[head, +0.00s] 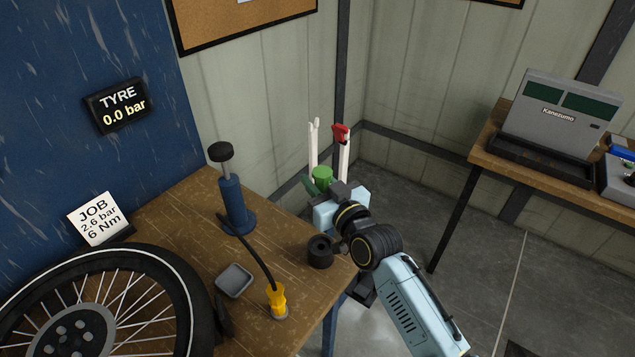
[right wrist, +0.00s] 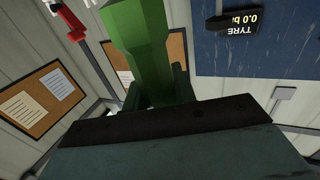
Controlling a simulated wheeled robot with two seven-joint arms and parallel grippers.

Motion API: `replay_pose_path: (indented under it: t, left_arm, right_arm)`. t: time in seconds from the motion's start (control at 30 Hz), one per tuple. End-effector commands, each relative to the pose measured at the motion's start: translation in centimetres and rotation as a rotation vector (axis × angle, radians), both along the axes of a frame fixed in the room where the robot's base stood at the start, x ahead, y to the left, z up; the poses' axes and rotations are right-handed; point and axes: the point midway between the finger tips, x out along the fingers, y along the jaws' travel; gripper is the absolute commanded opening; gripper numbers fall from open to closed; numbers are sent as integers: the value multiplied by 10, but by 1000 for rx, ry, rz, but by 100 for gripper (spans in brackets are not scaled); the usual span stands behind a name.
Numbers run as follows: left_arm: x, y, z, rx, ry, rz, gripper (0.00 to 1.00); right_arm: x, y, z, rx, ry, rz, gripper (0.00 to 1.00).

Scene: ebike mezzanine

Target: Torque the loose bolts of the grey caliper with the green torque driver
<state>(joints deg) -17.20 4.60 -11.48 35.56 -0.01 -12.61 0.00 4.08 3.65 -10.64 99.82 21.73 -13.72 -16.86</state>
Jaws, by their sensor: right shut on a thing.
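My right gripper (head: 325,190) reaches past the bench's far right corner and is shut on the green torque driver (head: 322,174). The driver fills the upper middle of the right wrist view (right wrist: 143,45), large and close, between the fingers. Just behind it in the head view stand two pale upright prongs (head: 314,145). A red part (head: 340,132) sits at the top of the right prong; a red part also shows at the upper left of the right wrist view (right wrist: 68,22). I cannot make out the grey caliper or its bolts. My left gripper is out of view.
The wooden bench (head: 175,222) holds a blue pump (head: 235,203), a yellow hose end (head: 277,298), a grey tray (head: 234,280), a black cup (head: 320,252) and a spoked wheel (head: 182,268). A job card (head: 97,218) reads 6 Nm. A second table (head: 484,150) stands right, with floor between.

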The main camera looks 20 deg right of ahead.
Motion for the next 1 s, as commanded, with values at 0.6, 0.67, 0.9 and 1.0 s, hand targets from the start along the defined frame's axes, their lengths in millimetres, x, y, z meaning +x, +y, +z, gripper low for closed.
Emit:
replay_pose_path:
  t: [0.6, 0.67, 0.9, 1.0]
  left_arm:
    - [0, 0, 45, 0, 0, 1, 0]
    - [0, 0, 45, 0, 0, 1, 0]
    - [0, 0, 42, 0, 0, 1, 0]
    - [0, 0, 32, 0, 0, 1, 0]
  right_arm:
    - [0, 0, 45, 1, -4, 0, 0]
    - [0, 0, 45, 1, -4, 0, 0]
    - [-1, 0, 42, 2, -4, -1, 0]
    - [-6, 0, 33, 6, -6, -7, 0]
